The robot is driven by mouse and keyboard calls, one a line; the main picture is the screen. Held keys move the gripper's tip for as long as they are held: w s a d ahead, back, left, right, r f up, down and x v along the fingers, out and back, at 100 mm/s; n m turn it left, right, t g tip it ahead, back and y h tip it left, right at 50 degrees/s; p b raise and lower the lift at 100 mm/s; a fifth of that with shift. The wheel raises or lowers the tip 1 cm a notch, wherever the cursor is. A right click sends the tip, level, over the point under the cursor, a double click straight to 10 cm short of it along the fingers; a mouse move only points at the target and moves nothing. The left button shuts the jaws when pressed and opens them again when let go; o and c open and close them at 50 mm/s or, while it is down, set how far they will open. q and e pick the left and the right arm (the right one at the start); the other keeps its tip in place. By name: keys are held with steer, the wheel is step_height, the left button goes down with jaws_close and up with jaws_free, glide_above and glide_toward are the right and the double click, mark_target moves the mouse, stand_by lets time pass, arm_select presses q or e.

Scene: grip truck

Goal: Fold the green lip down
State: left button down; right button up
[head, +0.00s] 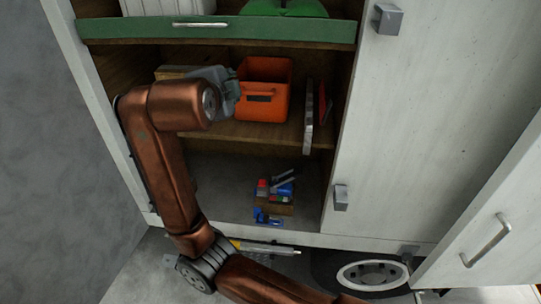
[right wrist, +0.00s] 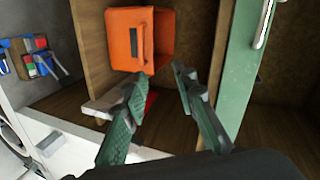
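The green lip (head: 285,31) runs across the front of the upper shelf in the head view, standing up, with a pale metal handle (head: 200,24) on its face. In the right wrist view the lip (right wrist: 240,70) shows on the right side, its handle (right wrist: 263,22) near the top edge. My right gripper (head: 234,88) is below the lip inside the cabinet opening, left of the orange bin. In the right wrist view its fingers (right wrist: 160,80) are spread apart with nothing between them, clear of the lip. My left gripper is not in view.
The orange bin (head: 262,98) stands on the middle shelf (head: 258,134), close to my right gripper. Small coloured items (head: 275,190) lie in the lower compartment. White cabinet doors (head: 430,110) fill the right side, and a grey wall (head: 40,150) is on the left.

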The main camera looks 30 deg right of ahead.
mark_target(202, 25)
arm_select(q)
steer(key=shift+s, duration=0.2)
arm_select(e)
steer(key=w+d+f+n+g, duration=0.1)
steer(key=d+f+n, duration=0.2)
steer(key=f, duration=1)
steer(key=w+d+f+n+g+y, duration=0.1)
steer(key=w+d+f+n, duration=0.1)
steer(key=d+f, duration=0.6)
step_height(202, 25, down, 6)
steer(key=shift+w+d+f+n, duration=0.15)
steer(key=shift+d+n, duration=0.1)
steer(key=shift+n, duration=0.35)
